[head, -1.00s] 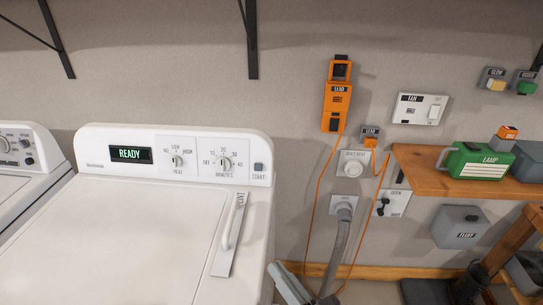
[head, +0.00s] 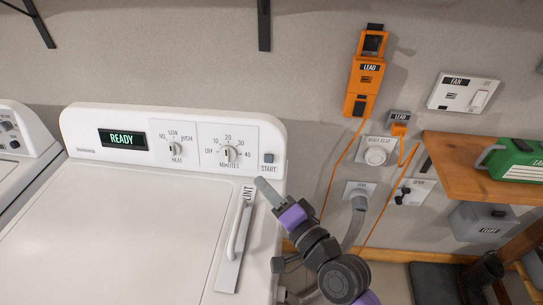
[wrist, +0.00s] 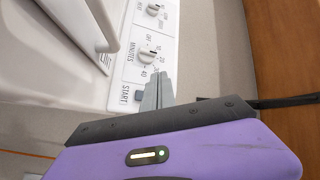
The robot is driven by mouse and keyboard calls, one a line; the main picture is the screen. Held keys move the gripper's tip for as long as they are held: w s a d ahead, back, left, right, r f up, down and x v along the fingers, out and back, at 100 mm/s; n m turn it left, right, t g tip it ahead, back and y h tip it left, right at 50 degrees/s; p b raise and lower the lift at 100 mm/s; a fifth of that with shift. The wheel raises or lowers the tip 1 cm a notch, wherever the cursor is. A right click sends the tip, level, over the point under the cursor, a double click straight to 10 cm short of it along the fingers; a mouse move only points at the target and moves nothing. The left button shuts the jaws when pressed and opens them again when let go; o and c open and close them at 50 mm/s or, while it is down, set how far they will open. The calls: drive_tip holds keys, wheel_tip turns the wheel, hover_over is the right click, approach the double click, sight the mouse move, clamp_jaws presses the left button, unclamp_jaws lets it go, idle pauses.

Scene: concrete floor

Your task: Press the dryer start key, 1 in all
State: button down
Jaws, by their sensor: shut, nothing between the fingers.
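The dryer (head: 90,200) is white, and its display (head: 123,138) reads READY. In the wrist view my fingertips (wrist: 158,80) are beside the key and over the panel's edge. I cannot tell whether they touch the panel.
The minutes knob (head: 229,154) and heat knob (head: 175,149) sit left of the key. The lint handle (head: 237,230) stands up from the dryer top near my gripper. An orange lead box (head: 366,78) and a wooden shelf (head: 465,170) are on the wall at right.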

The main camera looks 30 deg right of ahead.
sight(269, 159)
drive_tip(key=shift+w, duration=0.1)
drive_tip(key=w+d+b, duration=0.1)
drive_tip(key=w+d+f+b, duration=0.1)
drive_tip(key=w+b, duration=0.1)
drive_tip(key=w+d+f+b, duration=0.1)
drive_tip(key=w, duration=0.1)
drive_tip(key=shift+d+f, duration=0.15)
drive_tip(key=shift+d, duration=0.1)
drive_tip(key=shift+w+d+f+b, duration=0.15)
drive_tip(key=shift+w+d+b, duration=0.45)
drive_tip(key=shift+w, duration=0.25)
drive_tip(key=shift+w, duration=0.1)
idle(1.4)
drive_tip(key=shift+w+d+f, duration=0.15)
drive_tip(key=shift+w, duration=0.1)
drive_tip(key=shift+w+d+f+b, duration=0.2)
drive_tip(key=shift+w+d+b, duration=0.15)
drive_tip(key=shift+b, duration=0.25)
idle(0.8)
drive_tip(key=shift+r, duration=0.1)
drive_tip(key=shift+s+a+r+p, duration=0.25)
drive_tip(key=shift+s+a+p, duration=0.3)
drive_tip(key=shift+s+p, duration=0.15)
